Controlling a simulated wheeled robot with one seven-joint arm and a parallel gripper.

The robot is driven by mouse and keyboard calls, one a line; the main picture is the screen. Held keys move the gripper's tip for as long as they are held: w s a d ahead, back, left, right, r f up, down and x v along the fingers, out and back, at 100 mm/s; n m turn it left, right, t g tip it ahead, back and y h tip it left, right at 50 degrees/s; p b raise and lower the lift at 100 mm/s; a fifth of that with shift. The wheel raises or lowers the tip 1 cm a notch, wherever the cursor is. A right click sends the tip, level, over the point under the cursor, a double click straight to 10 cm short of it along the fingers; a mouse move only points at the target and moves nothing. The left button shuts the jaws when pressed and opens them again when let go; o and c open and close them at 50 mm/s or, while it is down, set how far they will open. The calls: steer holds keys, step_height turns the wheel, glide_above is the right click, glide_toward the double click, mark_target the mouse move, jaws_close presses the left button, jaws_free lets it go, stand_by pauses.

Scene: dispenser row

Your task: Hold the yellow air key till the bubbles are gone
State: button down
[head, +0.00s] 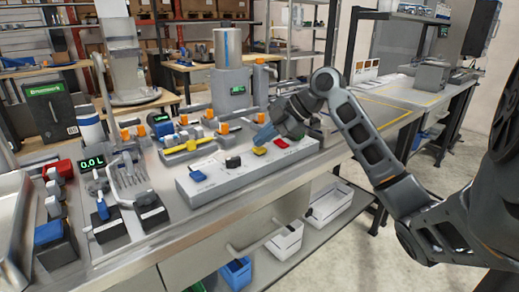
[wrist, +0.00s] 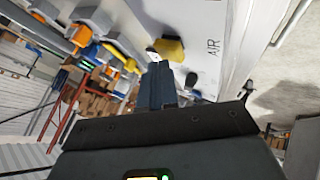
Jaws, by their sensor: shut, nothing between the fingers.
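The yellow air key (head: 260,151) sits on the sloped grey control panel (head: 215,187). In the wrist view the yellow key (wrist: 171,49) is just beyond my fingertips, with the letters AIR printed beside it. My gripper (head: 262,138) is shut and empty, close above the key in the head view; its fingers (wrist: 157,70) point towards the key in the wrist view. I cannot tell whether they touch it. A grey cylinder with a blue vertical stripe (head: 227,48) stands behind on a grey base with a green display. No bubbles can be made out.
A red key (head: 281,143), a green key (head: 297,137) and a black knob (head: 233,162) are on the same panel, close to my gripper. A yellow-handled bar (head: 190,146) lies behind it. A display reading 0.0 L (head: 93,164) stands at left.

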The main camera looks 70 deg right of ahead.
mark_target(263, 148)
steer(key=shift+f+b, duration=0.4)
steer(key=shift+f, duration=0.05)
stand_by(0.4)
steer(key=shift+r, duration=0.1)
stand_by(5.2)
steer(key=shift+r+p, duration=0.45)
steer(key=shift+r, duration=0.45)
steer(key=shift+r+p, duration=1.4)
steer(key=shift+r, duration=1.1)
